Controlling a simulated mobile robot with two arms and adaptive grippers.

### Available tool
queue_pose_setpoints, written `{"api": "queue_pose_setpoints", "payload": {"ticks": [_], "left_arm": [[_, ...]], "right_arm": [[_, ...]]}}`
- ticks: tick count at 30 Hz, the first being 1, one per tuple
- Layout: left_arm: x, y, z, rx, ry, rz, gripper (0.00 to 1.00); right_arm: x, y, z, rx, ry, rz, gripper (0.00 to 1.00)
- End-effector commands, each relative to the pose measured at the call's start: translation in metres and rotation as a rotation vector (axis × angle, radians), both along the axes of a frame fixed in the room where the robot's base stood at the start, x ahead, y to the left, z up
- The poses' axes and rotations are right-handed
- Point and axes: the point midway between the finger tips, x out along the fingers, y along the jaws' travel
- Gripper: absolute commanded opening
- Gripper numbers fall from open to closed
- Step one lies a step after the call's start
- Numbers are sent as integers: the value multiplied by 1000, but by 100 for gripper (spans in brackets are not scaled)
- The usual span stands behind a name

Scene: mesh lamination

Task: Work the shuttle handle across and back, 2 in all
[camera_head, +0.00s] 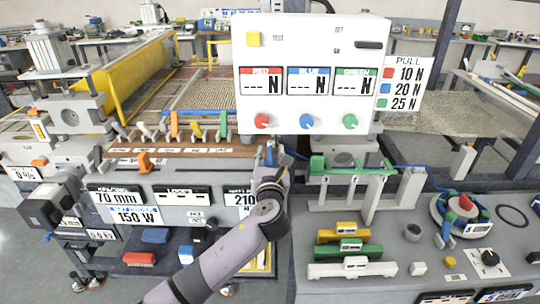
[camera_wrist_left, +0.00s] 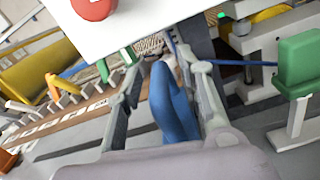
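My left gripper (camera_head: 270,160) is at the right end of the brown labelled rail (camera_head: 185,152), below the white panel. In the left wrist view its two fingers (camera_wrist_left: 167,68) stand on either side of an upright blue handle (camera_wrist_left: 170,105). Its top shows in the head view (camera_head: 270,152). I cannot tell whether both fingers press on it. An orange handle (camera_head: 145,162) stands on the rail's front left, and I cannot tell from the frames which one is the shuttle handle. My right gripper is not in view.
The white panel (camera_head: 308,60) with red, blue and green knobs overhangs the gripper. Several coloured levers (camera_head: 196,130) stand behind the rail. A green block on a white stand (camera_head: 345,170) is to the right. White, green and yellow blocks (camera_head: 350,268) lie on the right bench.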

Motion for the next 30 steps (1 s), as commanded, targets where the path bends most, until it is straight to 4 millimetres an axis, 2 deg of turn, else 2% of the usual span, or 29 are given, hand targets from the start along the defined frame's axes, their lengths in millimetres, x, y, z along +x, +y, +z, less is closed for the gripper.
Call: {"api": "queue_pose_setpoints", "payload": {"ticks": [3, 18, 30], "left_arm": [[0, 0, 0, 0, 0, 0, 33], [-1, 0, 0, 1, 1, 0, 0], [-1, 0, -1, 1, 1, -1, 0]], "right_arm": [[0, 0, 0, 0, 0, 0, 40], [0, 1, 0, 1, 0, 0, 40], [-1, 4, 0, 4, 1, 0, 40]]}}
